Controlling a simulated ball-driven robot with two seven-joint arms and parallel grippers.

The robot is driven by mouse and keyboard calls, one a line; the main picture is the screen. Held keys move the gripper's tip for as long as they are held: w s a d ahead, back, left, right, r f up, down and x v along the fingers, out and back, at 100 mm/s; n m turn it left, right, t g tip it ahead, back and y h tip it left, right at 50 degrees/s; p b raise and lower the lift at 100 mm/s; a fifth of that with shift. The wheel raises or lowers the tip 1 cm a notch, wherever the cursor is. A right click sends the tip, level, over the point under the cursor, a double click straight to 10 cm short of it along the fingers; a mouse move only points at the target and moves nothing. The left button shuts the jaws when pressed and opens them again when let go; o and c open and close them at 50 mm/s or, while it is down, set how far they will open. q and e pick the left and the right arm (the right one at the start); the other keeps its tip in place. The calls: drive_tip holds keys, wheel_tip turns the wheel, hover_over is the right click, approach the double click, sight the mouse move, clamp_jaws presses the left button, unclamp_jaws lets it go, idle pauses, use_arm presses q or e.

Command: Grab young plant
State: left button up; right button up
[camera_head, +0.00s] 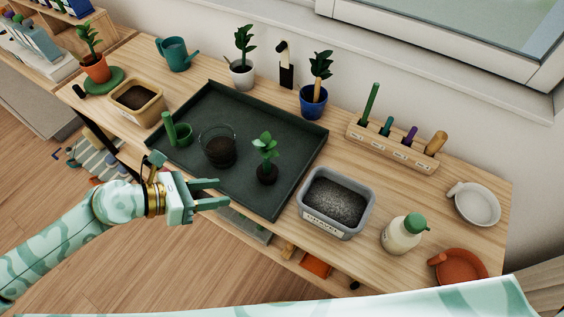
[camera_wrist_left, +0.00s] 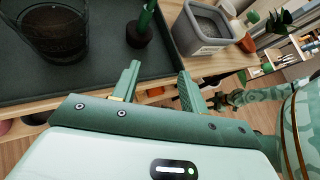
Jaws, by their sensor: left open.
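The young plant (camera_head: 265,148) has green leaves and a small dark root plug. It stands upright on the dark tray (camera_head: 235,195), right of a clear glass pot of soil (camera_head: 218,150). My left gripper (camera_head: 222,192) is open and empty near the tray's front edge, left of and nearer than the plant, apart from it. In the left wrist view the plant's plug and stem (camera_wrist_left: 138,36) show beyond the open fingers (camera_wrist_left: 158,82); its leaves are out of frame. A mint patterned arm of mine (camera_wrist_left: 262,95) shows at right there; its jaws are unclear.
A green holder (camera_head: 180,134) stands on the tray's left. Potted plants (camera_head: 242,75) (camera_head: 314,100) and a tool rack (camera_head: 398,142) line the back.

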use_arm(q)
drive_tip(key=w+r+m+t, duration=0.1)
drive_tip(key=w+r+t, duration=0.1)
approach(272, 168)
drive_tip(key=shift+m+h, duration=0.3)
drive_tip(key=d, duration=0.1)
drive_tip(key=w+d+r, duration=0.1)
drive_tip(key=d, duration=0.1)
drive_tip(key=shift+w+d+r, duration=0.15)
drive_tip(key=shift+d+r, duration=0.05)
drive_tip(key=shift+d, duration=0.1)
drive_tip(key=b+x, duration=0.1)
drive_tip(key=x, duration=0.2)
drive_tip(key=b+x, duration=0.1)
drive_tip(key=x, duration=0.1)
drive_tip(key=shift+w+d, duration=0.2)
drive_tip(key=shift+w, duration=0.25)
clamp_jaws()
use_arm(e)
drive_tip(key=shift+s+a+f, duration=0.15)
drive_tip(key=shift+a+f, duration=0.1)
drive_tip(key=shift+f, duration=0.25)
drive_tip(key=shift+s+a+f, duration=0.1)
drive_tip(key=shift+a+f, duration=0.15)
drive_tip(key=shift+f, duration=0.2)
